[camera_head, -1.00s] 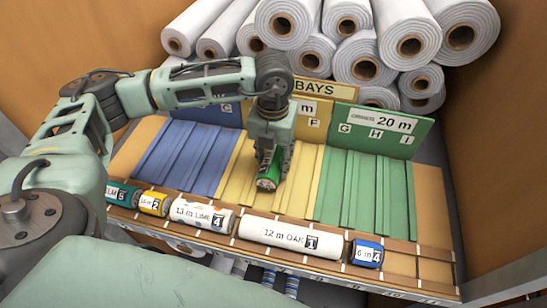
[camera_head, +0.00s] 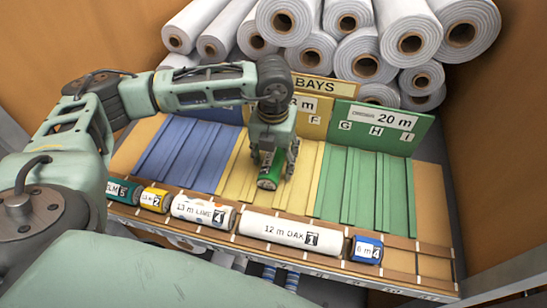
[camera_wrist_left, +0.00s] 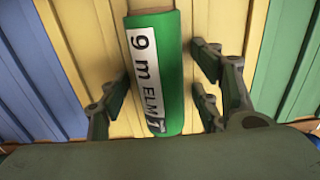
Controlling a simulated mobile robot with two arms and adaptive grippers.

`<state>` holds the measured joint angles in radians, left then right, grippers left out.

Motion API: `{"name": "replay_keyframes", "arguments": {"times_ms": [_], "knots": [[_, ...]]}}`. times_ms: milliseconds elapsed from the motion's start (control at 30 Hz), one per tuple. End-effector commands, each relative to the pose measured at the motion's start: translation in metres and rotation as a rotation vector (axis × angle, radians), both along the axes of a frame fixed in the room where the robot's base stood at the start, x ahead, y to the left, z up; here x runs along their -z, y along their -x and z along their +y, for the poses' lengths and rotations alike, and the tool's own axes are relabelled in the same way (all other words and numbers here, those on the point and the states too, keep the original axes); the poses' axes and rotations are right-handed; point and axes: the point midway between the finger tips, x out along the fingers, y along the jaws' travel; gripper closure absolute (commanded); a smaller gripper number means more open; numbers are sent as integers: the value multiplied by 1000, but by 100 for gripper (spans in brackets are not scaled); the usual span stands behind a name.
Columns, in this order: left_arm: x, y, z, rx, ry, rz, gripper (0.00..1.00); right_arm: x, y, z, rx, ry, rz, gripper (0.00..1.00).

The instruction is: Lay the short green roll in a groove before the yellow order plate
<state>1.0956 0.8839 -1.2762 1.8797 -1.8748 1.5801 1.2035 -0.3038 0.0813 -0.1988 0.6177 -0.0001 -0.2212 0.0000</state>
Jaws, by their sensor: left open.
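The short green roll (camera_head: 268,183), labelled 9 m ELM, lies lengthwise along the grooves of the yellow bay (camera_head: 303,178), in front of the yellow order plate (camera_head: 312,116). In the left wrist view the roll (camera_wrist_left: 156,75) shows its white label face up, with yellow slats on both sides. My left gripper (camera_head: 272,165) is above it and open, with fingers on either side of the roll. A clear gap shows on the right side; the left finger is close to the roll. The gripper hides most of the roll in the head view. My right gripper is out of view.
The front rack (camera_head: 410,270) holds several rolls, including a white 12 m roll (camera_head: 277,230) and a blue 6 m roll (camera_head: 366,250). The blue bay (camera_head: 183,155) and green bay (camera_head: 365,190) are empty. White rolls (camera_head: 360,60) are stacked behind the order plates.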

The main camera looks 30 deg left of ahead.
Motion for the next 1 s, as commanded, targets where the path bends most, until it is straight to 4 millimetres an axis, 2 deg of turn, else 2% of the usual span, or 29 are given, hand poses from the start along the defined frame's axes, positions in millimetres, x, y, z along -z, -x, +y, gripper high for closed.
{"name": "replay_keyframes", "arguments": {"times_ms": [133,267,500,700,833,1000], "knots": [[-5,-1,0,0,0,-2,42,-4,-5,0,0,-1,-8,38],[-23,-2,0,0,2,-6,42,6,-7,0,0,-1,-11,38],[-75,-2,0,1,1,-7,42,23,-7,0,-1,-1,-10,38],[-109,-1,0,1,1,-4,42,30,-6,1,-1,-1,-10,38],[-120,-1,0,1,-1,-2,42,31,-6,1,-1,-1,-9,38],[-124,0,0,1,0,0,42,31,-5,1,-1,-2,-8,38]]}}
